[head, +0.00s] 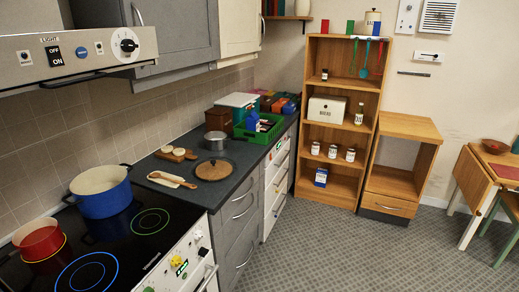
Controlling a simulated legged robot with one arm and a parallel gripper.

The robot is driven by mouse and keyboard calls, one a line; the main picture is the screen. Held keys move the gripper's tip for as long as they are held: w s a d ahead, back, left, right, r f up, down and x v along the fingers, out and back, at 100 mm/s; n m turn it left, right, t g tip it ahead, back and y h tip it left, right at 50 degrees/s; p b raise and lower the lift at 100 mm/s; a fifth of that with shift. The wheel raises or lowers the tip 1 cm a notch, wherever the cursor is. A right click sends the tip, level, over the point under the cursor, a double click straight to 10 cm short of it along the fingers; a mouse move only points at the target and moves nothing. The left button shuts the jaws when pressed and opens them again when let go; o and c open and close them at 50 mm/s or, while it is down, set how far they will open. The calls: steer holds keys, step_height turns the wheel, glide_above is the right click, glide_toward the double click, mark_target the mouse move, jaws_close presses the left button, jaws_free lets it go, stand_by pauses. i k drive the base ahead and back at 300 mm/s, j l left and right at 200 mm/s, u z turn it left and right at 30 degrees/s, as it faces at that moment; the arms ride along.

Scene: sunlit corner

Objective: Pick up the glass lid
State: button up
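A round, flat, brownish disc with a dark rim and what looks like a small knob (214,169) lies on the dark countertop (232,187), right of the stove. It may be the glass lid, perhaps over a round board; I cannot tell for sure whether it is glass. My gripper is not in view.
A blue pot (102,191) and a red pot (39,241) stand on the black stove. A cutting board (172,180) lies left of the disc, and a grey pot (215,140) stands behind it. A green crate (258,128) is farther back. The tiled floor (335,245) is clear.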

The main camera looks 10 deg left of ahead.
mark_target(214, 168)
steer(key=i+u, duration=0.15)
steer(key=i, duration=0.3)
steer(key=i+l+u, duration=0.1)
steer(key=i, duration=0.35)
steer(key=i+l+u, duration=0.15)
steer(key=i, duration=0.25)
steer(key=i+u, duration=0.2)
steer(key=u, duration=0.25)
steer(key=i+u, duration=0.2)
steer(key=u, duration=0.25)
steer(key=i+u, duration=0.15)
steer(key=u, duration=0.3)
steer(key=i+l+u, duration=0.15)
steer(key=u, duration=0.35)
steer(key=i+u, duration=0.3)
steer(key=i+l+u, duration=0.25)
steer(key=k+j, duration=0.05)
steer(key=k, duration=0.05)
